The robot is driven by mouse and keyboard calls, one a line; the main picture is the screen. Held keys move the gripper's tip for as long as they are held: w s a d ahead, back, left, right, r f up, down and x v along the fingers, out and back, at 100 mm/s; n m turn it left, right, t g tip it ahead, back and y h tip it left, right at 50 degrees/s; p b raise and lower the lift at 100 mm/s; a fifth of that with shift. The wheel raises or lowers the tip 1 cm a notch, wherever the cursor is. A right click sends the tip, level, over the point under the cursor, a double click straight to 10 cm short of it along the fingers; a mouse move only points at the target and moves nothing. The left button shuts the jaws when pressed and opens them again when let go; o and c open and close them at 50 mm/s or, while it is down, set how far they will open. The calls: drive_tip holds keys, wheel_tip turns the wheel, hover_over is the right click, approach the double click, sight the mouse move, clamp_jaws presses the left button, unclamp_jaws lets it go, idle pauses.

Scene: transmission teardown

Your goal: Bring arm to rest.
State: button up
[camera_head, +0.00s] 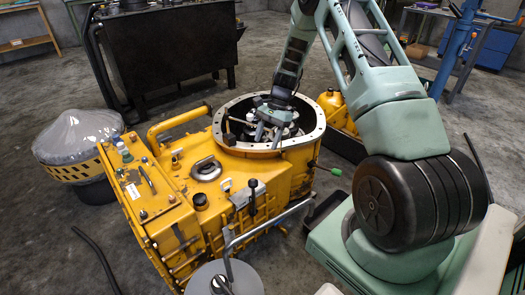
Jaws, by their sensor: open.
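A yellow transmission housing (262,180) stands on the floor in the middle of the view. Its round opening has a pale metal flange (318,118), with dark and metallic parts inside. My green arm comes from the right and reaches over the housing. My gripper (262,134) points down at the opening, with its fingers apart, over or just inside the flange ring. I cannot tell whether the fingers touch the parts inside. No held object shows between them, though the fingertips are partly lost among the inner parts.
A dark metal tank (165,55) stands behind the housing. A plastic-covered drum (78,140) is at the left and a grey round lid (222,280) at the front. A blue hoist (458,45) stands at the back right.

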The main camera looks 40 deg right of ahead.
drive_tip(key=shift+v, duration=0.85)
drive_tip(key=s+a+r+n+h, duration=0.15)
drive_tip(key=a+r+n, duration=0.25)
drive_tip(key=a, duration=0.5)
drive_tip(key=s+a+r+n+g, duration=0.1)
drive_tip(key=s+a+r+n, duration=0.3)
drive_tip(key=a, duration=0.5)
drive_tip(key=s+a+r+n+h, duration=0.1)
drive_tip(key=s+a+r+n, duration=0.15)
drive_tip(key=a+r, duration=0.45)
drive_tip(key=s+a+r+n+t+h, duration=0.1)
drive_tip(key=s+a+n, duration=0.55)
drive_tip(key=s, duration=0.45)
drive_tip(key=s+a+r+n+t+h, duration=0.1)
drive_tip(key=s+a+r+n, duration=0.1)
drive_tip(key=s+a+n, duration=0.6)
drive_tip(key=s+d+r+m+p, duration=0.1)
drive_tip(key=s+d+r+p, duration=0.1)
drive_tip(key=r+p, duration=1.6)
drive_tip(key=shift+s+d+r+p, duration=0.15)
drive_tip(key=shift+d+r+p, duration=0.2)
drive_tip(key=shift+d, duration=0.35)
